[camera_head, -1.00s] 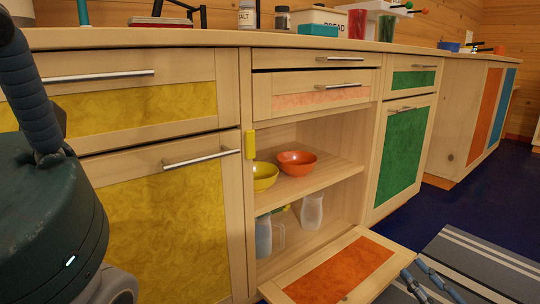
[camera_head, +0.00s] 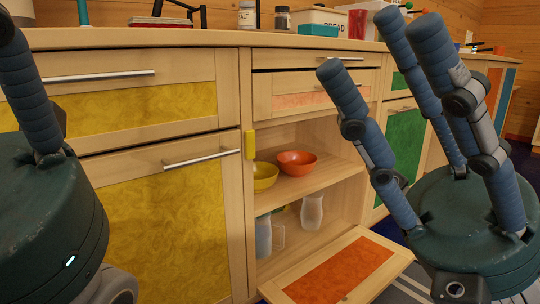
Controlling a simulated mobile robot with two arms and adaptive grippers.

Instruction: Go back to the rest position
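My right gripper (camera_head: 385,48) rises large at the right, in front of the green-fronted unit. Its blue fingers point up, spread apart with nothing between them. My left gripper (camera_head: 20,80) is at the left edge, in front of the yellow fronts. Only its dark green body and one upright finger show; the rest is cut off, so its opening cannot be judged. The cupboard (camera_head: 340,160) between them stands open, its orange-panelled door (camera_head: 345,272) folded down at the bottom.
A yellow bowl (camera_head: 264,177) and an orange bowl (camera_head: 297,163) sit on the cupboard shelf, with jugs (camera_head: 311,212) below. The worktop (camera_head: 200,38) carries a salt jar (camera_head: 247,17) and a bread box (camera_head: 323,20). The lowered door juts out near my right gripper.

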